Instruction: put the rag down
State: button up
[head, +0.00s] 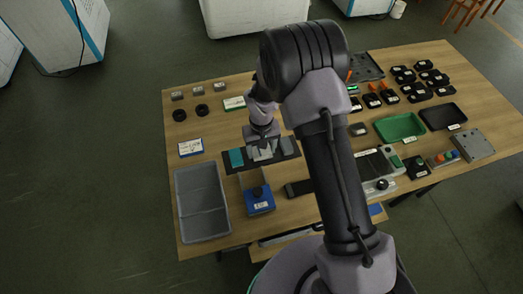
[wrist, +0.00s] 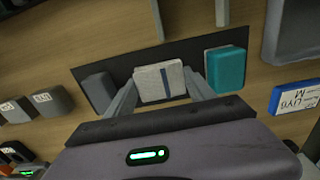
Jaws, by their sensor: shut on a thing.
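The rag (wrist: 160,84) is a light grey folded cloth with a blue stripe. My gripper (wrist: 165,88) is shut on it, with one finger at each side. In the head view, my gripper (head: 263,145) and the rag (head: 264,153) are over the narrow black mat (head: 233,168) left of the table's middle. I cannot tell whether the rag touches the mat.
The teal block (head: 236,157) and dark grey block (wrist: 97,91) flank the rag closely. A blue box (head: 259,201) and an empty grey two-part bin (head: 180,211) stand nearer the table's front. A green tray (head: 399,128) and several black parts are at right. Bare wood shows at left.

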jog(key=shift+r, duration=0.1)
jog(key=o, duration=1.8)
jog(key=shift+c, duration=0.2)
